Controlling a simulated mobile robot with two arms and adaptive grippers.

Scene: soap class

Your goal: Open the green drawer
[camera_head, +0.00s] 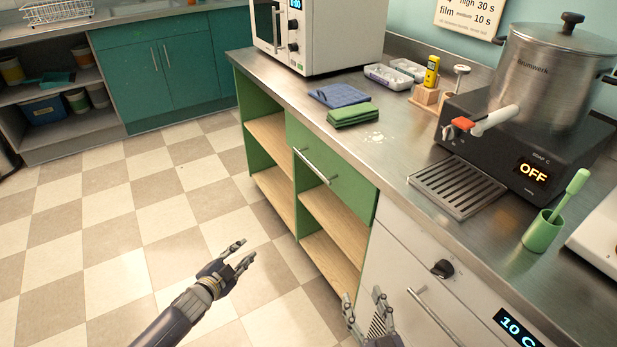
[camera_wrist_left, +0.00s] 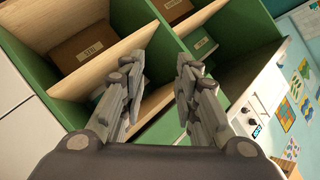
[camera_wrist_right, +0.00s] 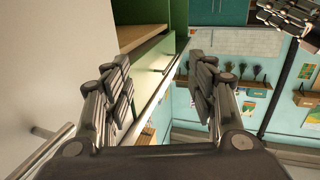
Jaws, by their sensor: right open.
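The green drawer (camera_head: 335,172) sits under the steel counter, above an open wooden shelf. Its front looks flush with the cabinet, and its bar handle (camera_head: 311,166) runs across it. My left gripper (camera_head: 243,253) is open and empty over the tiled floor, left of the cabinet and apart from the drawer. In the left wrist view its fingers (camera_wrist_left: 158,85) stand apart before shelves. My right gripper (camera_head: 362,302) is open and empty, low beside the white cabinet front and below the handle. In the right wrist view its fingers (camera_wrist_right: 160,80) are apart, with nothing between them.
A white drawer with a metal handle (camera_head: 433,317) and a black knob (camera_head: 442,269) is right of my right gripper. On the counter are a folded green cloth (camera_head: 352,114), a blue cloth (camera_head: 338,95), a microwave (camera_head: 318,35) and a pot (camera_head: 552,70). The floor left is clear.

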